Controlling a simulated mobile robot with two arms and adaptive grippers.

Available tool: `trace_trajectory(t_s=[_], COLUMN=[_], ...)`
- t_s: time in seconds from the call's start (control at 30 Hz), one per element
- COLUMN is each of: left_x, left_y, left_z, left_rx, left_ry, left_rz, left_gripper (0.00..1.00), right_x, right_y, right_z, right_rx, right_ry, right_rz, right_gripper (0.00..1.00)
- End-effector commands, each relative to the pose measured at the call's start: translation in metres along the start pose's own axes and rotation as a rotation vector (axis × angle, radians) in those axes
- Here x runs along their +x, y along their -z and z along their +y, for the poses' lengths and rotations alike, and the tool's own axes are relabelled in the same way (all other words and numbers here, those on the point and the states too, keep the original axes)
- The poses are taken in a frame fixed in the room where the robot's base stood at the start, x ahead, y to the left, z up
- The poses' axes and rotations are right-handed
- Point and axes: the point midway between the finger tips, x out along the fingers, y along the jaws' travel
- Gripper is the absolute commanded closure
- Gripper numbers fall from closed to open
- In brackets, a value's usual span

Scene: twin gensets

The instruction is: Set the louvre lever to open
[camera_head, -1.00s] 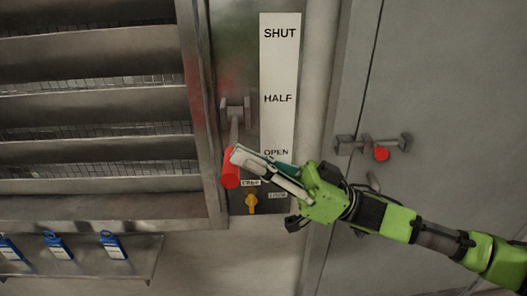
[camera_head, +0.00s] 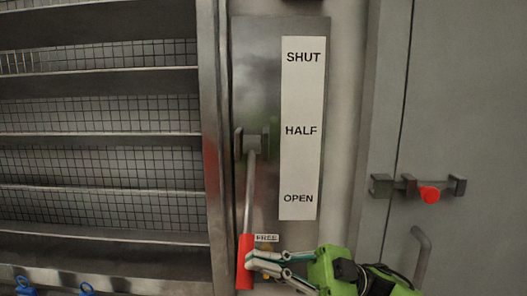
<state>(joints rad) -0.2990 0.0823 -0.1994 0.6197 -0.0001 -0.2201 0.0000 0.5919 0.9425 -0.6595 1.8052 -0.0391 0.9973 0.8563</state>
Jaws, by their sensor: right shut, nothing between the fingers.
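The louvre lever is a grey rod (camera_head: 249,190) with a red grip (camera_head: 244,265), hanging from a bracket (camera_head: 252,141) on a metal plate. It points almost straight down, with the grip below the OPEN mark. The white scale (camera_head: 301,105) beside it reads SHUT, HALF and OPEN from top to bottom. My right gripper (camera_head: 252,262) is shut and empty, with its fingertips at the right side of the grip; I cannot tell whether they touch. A yellow part under the FREE label (camera_head: 266,238) is mostly hidden by the fingers. My left gripper is out of view.
Louvre slats (camera_head: 100,147) fill the left, with mesh showing between them. A grey door (camera_head: 465,110) on the right carries a latch with a red knob (camera_head: 429,194) and a handle (camera_head: 421,255).

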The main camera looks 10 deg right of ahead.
Motion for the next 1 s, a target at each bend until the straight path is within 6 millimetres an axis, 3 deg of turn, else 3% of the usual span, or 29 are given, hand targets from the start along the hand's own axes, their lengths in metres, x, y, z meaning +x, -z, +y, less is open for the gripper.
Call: trace_trajectory(t_s=[0.33, 1.0], left_x=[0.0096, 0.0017], left_y=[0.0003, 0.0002], left_z=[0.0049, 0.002], left_rx=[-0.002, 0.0], left_ry=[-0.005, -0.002], left_rz=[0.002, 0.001], left_gripper=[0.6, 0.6], right_x=[-0.008, -0.0036], right_y=[-0.0138, -0.0074], right_z=[-0.0019, 0.0017], right_rx=[0.002, 0.001], right_ry=[-0.001, -0.001], right_rz=[0.0, 0.001], right_gripper=[1.0, 1.0])
